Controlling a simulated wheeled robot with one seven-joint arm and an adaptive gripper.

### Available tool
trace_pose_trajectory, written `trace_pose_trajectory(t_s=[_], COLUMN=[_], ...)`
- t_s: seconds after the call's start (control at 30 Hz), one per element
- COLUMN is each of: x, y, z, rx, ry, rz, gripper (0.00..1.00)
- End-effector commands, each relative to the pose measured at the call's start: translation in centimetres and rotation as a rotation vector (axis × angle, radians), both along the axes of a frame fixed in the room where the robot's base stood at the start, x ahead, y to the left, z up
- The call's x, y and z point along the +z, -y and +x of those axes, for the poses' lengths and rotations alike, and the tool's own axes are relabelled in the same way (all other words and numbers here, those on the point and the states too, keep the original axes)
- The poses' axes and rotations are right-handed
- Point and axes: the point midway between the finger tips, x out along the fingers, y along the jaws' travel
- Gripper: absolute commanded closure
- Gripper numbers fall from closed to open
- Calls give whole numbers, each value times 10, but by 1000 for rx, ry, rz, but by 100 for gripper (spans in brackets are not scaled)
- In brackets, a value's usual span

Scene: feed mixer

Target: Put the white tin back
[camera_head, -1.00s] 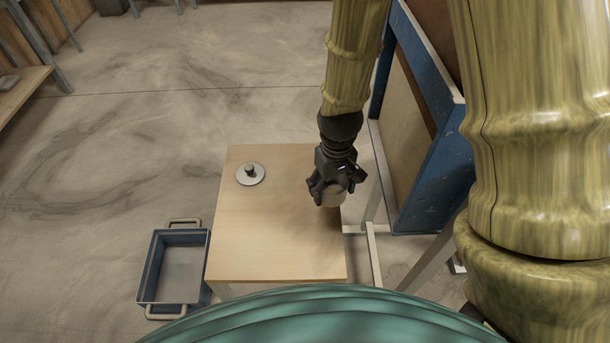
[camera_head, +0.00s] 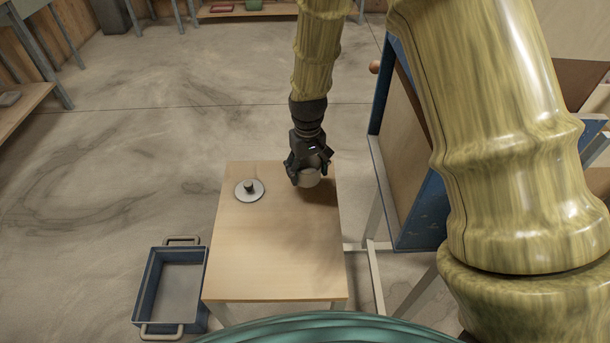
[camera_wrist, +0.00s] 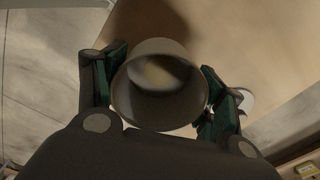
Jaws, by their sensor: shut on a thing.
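My gripper (camera_head: 308,170) is shut on the white tin (camera_head: 310,178), above the far right part of a small wooden table (camera_head: 270,250). The tin looks pale grey in this light. In the wrist view the tin (camera_wrist: 158,112) sits between the two fingers, its round open mouth facing the camera and a pale patch inside. A shadow lies on the table beside it, and the tin appears raised off the top. A round grey lid with a dark knob (camera_head: 249,190) lies on the far left of the table, apart from the tin.
A blue tray with pale handles (camera_head: 178,288) stands on the floor left of the table. A blue-framed panel (camera_head: 412,150) stands close on the right. A wooden shelf (camera_head: 25,95) is at the far left. The concrete floor between is clear.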

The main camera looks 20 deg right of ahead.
Motion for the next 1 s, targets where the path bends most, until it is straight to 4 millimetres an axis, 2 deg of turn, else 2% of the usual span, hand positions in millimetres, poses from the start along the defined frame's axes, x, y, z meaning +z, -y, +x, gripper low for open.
trace_pose_trajectory(t_s=[0.1,0.23,0.53,0.93,0.97,1.0], x=[-1,-4,-35,-39,-39,-39], y=[-1,-2,-2,-2,-2,-2], z=[10,13,12,12,12,12], rx=[0,0,0,0,0,0], ry=[0,0,-1,-1,0,0], rz=[0,0,0,0,0,0], gripper=[58,58,58,58,25,18])
